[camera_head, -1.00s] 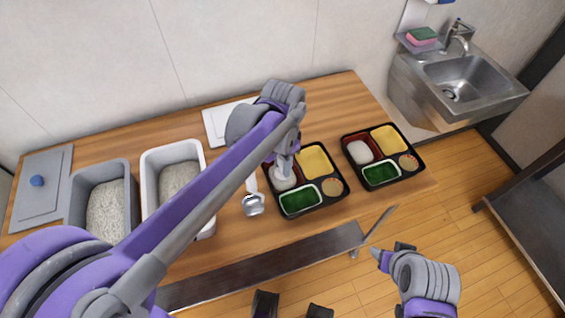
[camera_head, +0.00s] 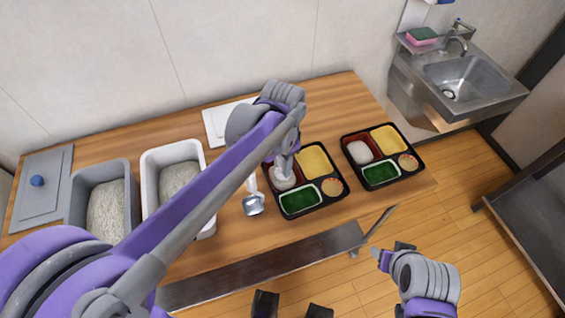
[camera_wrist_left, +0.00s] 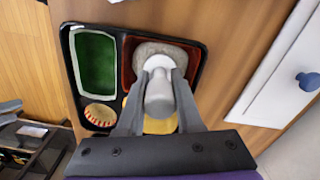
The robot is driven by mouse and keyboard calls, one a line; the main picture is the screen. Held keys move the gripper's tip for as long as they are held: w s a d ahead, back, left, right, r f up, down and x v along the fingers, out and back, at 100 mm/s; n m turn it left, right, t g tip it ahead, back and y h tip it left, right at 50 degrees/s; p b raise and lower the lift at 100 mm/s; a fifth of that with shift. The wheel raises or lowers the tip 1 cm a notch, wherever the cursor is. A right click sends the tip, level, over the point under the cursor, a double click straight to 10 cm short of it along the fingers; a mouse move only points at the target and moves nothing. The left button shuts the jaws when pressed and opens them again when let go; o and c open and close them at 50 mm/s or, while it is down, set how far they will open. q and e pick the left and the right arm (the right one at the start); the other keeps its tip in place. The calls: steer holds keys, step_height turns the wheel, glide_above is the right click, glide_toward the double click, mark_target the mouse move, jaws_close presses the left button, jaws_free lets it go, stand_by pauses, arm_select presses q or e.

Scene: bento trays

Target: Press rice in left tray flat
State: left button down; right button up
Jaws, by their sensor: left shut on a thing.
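The left tray (camera_head: 313,207) is black, with rice (camera_head: 281,184) in its red compartment, yellow food, green food and a small round cup. My left gripper (camera_head: 284,172) is over the red compartment, shut on a pale grey press tool (camera_wrist_left: 160,92). In the left wrist view, the tool's white round head is against or just above the rice (camera_wrist_left: 180,52) and hides part of it. Contact is hard to judge. The fingers (camera_wrist_left: 157,108) close around the tool's thick body. My right gripper (camera_head: 392,252) hangs off the table's front, away from the trays; its opening is unclear.
A second black tray (camera_head: 408,176) with similar food stands to the right. A metal scoop (camera_head: 253,205) lies just left of the left tray. Grey (camera_head: 76,205) and white (camera_head: 146,185) bins of rice stand further left. A sink (camera_head: 470,80) is at the far right.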

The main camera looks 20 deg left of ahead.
arm_select(q)
steer(key=shift+r+p, duration=2.4)
steer(key=shift+r, duration=1.55)
arm_select(e)
step_height(320, 180, up, 6)
steer(key=w, duration=0.1)
steer(key=shift+w, duration=0.4)
arm_select(q)
steer(key=shift+f, duration=0.1)
